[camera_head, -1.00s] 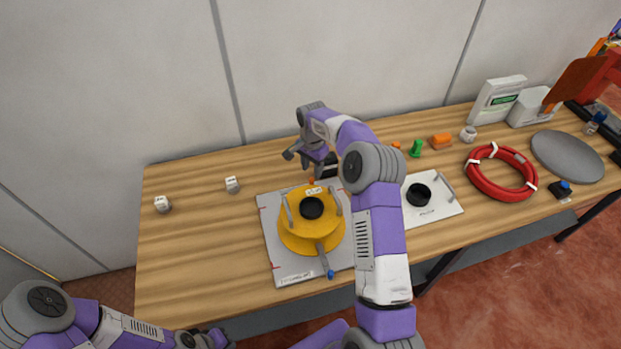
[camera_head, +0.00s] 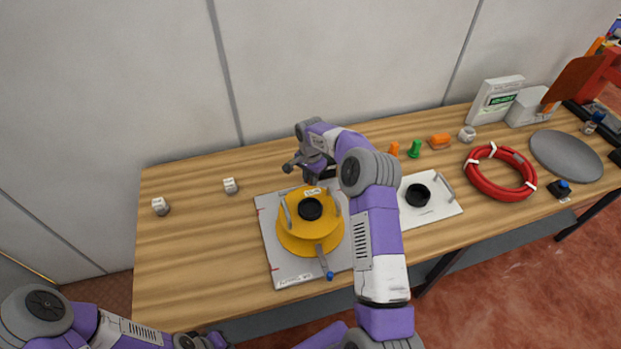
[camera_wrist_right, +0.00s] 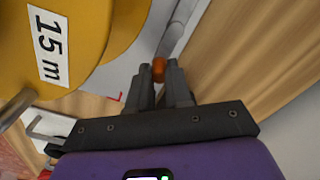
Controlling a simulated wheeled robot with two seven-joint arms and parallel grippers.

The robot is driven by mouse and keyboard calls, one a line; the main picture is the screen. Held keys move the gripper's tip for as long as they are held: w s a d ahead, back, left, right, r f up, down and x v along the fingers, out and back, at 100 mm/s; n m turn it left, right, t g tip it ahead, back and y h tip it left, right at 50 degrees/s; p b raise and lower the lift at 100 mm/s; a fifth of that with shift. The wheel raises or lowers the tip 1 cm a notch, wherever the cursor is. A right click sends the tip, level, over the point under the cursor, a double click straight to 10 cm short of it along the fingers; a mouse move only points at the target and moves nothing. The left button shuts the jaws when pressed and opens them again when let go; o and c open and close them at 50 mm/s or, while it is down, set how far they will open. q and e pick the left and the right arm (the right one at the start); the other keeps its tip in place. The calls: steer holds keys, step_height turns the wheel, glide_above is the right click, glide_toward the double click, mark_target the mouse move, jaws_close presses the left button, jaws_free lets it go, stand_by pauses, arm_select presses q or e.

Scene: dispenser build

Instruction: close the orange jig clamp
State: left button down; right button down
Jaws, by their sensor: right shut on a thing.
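The orange knob of the jig clamp (camera_wrist_right: 158,70) sits between the fingertips of my right gripper (camera_wrist_right: 160,80) in the right wrist view. The gripper is shut on it. A grey bar (camera_wrist_right: 178,30) runs beyond the knob. In the head view my right gripper (camera_head: 309,172) is low at the back edge of the jig plate (camera_head: 270,222), behind the yellow drum (camera_head: 290,240), and the orange knob is hidden there. My left gripper (camera_head: 208,341) is only partly in view at the bottom edge, so its fingers cannot be judged.
The drum, labelled 15 m, stands close beside the right gripper. A lever with a blue knob (camera_head: 329,276) lies at the plate's front. A second plate (camera_head: 440,205), a red coil (camera_head: 475,187) and a grey disc (camera_head: 568,160) are to the right. The table's left side is mostly clear.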

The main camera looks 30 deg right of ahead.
steer(key=shift+w, duration=0.1)
steer(key=n, duration=0.1)
steer(key=w+n, duration=0.1)
steer(key=n, duration=0.2)
steer(key=shift+w+n+p, duration=0.3)
steer(key=n, duration=0.1)
steer(key=w+n, duration=0.1)
steer(key=n, duration=0.2)
steer(key=shift+w+a+n, duration=0.3)
steer(key=shift+a, duration=0.05)
steer(key=n, duration=0.1)
steer(key=w+a+n, duration=0.1)
steer(key=n, duration=0.1)
steer(key=shift+n, duration=0.3)
steer(key=n, duration=0.1)
steer(key=a+n, duration=0.1)
steer(key=n, duration=0.3)
steer(key=shift+w+a, duration=0.35)
steer(key=c, duration=1.1)
jaws_free()
steer(key=shift+o, duration=0.2)
